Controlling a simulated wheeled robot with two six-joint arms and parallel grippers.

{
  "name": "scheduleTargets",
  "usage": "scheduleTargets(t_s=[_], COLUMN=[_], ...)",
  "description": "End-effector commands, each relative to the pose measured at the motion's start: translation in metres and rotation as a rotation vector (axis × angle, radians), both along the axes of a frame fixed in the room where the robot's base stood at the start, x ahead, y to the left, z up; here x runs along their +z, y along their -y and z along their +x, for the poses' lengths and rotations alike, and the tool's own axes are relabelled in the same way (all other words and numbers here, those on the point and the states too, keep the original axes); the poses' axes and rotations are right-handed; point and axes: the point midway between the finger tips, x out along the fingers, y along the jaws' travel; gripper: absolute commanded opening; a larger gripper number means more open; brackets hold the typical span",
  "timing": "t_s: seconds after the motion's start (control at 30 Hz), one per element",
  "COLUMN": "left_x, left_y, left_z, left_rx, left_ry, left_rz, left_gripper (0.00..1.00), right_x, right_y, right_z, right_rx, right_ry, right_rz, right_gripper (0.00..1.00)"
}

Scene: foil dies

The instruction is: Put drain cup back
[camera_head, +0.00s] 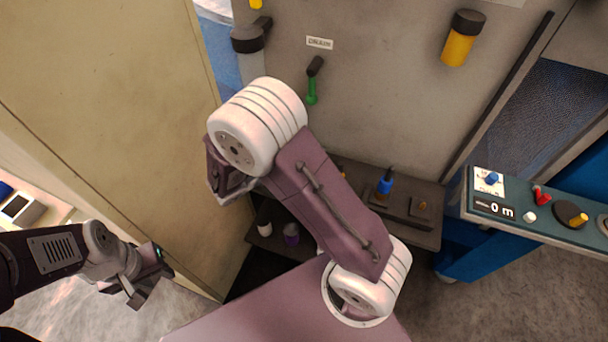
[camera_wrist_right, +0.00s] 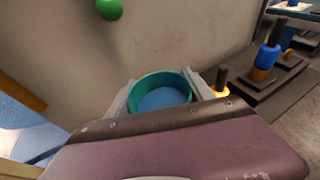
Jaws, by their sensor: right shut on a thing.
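The drain cup (camera_wrist_right: 161,98), a round teal cup with an open top, shows in the right wrist view. It sits between the pale fingers of my right gripper (camera_wrist_right: 163,90), which is shut on it. The cup is held in front of the grey machine wall; whether it touches anything below cannot be seen. In the head view my own right arm hides the cup and most of that gripper. My left gripper (camera_head: 143,284) is low at the left in the head view, away from the machine; its finger gap is unclear.
A green-handled lever (camera_head: 311,92) hangs under a small label (camera_head: 319,43) on the wall. A low dark shelf (camera_head: 424,238) carries a blue-and-black fitting (camera_head: 384,184). A control panel (camera_head: 518,208) stands right; a large beige panel (camera_head: 100,110) stands left.

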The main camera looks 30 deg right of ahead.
Motion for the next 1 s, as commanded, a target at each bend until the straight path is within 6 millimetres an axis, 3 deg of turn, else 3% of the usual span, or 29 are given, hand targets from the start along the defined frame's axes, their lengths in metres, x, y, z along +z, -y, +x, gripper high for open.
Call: scheduleTargets(t_s=[0.03,0.1,0.33,0.53,0.9,0.93,1.0], left_x=[-0.006,-0.008,-0.009,-0.017,-0.019,-0.018,-0.018], left_y=[0.0,0.0,0.0,0.0,0.0,0.0,0.0], left_z=[0.0,0.0,0.0,0.0,0.0,0.0,0.0], left_rx=[0.0,0.0,0.0,0.0,0.0,0.0,0.0], left_ry=[0.0,0.0,0.0,0.0,0.0,0.0,0.0], left_rz=[0.0,0.0,0.0,0.0,0.0,0.0,0.0], left_gripper=[0.36,0.36,0.36,0.36,0.36,0.36,0.36], right_x=[-0.015,-0.026,-0.036,-0.069,-0.074,-0.073,-0.073], right_y=[0.0,0.0,0.0,0.0,0.0,0.0,0.0], right_z=[0.0,0.0,0.0,0.0,0.0,0.0,0.0], right_rx=[0.001,0.001,0.001,0.001,0.001,0.001,0.001], right_ry=[-0.005,-0.003,0.001,-0.002,0.001,0.001,0.001], right_rz=[-0.003,-0.002,-0.001,-0.001,0.0,0.001,0.0], right_gripper=[0.11,0.11,0.11,0.11,0.11,0.66,0.82])
